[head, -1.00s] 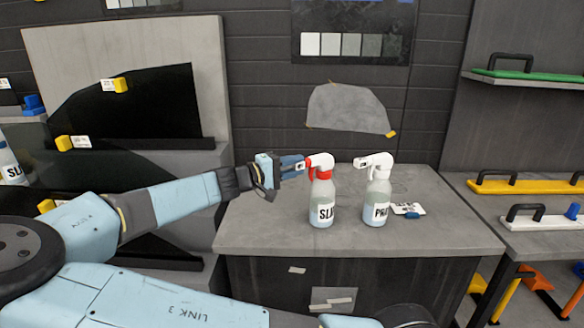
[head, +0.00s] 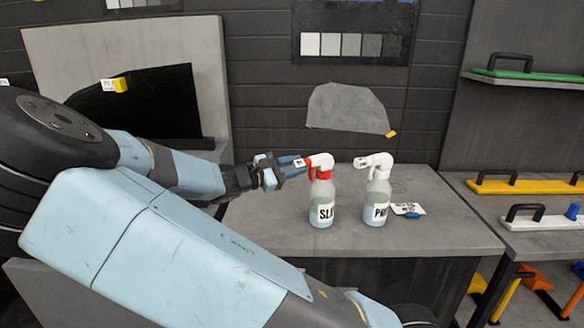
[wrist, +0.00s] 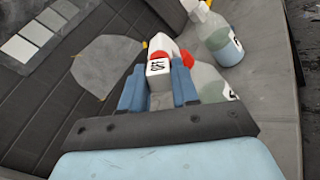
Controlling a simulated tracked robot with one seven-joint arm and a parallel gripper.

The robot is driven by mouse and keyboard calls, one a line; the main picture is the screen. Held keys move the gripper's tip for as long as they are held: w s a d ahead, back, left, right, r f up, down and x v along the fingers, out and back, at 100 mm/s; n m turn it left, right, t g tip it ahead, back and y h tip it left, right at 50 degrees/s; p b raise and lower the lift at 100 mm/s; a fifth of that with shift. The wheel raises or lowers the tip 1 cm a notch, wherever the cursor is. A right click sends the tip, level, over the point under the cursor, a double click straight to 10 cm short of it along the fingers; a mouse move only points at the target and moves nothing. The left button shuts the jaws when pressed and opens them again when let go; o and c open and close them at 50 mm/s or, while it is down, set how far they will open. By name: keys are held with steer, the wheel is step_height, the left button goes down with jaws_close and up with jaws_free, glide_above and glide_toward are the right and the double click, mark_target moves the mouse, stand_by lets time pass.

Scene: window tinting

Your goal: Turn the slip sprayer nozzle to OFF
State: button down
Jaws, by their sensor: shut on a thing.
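The slip sprayer (head: 322,205) stands upright on the grey bench, a clear bottle marked "SLI…" with a red collar and white head. My gripper (head: 303,163) is at the left end of its head. In the wrist view the white nozzle block (wrist: 158,68) shows a face reading "OFF", with red parts beside it. The blue fingers of my gripper (wrist: 158,88) lie on both sides of the nozzle and are shut on it. The inner contact faces are partly hidden.
A second sprayer marked "PR…" (head: 377,200) stands close on the right, with a tag (head: 407,208) by its base. The grey bench (head: 450,235) is clear towards the right front. A side table (head: 535,245) holds handled tools.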

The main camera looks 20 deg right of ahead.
steer(key=n, duration=0.7)
steer(key=shift+f, duration=0.1)
stand_by(0.4)
steer(key=c, duration=0.9)
jaws_free()
steer(key=v, duration=1.3)
steer(key=shift+a, duration=0.4)
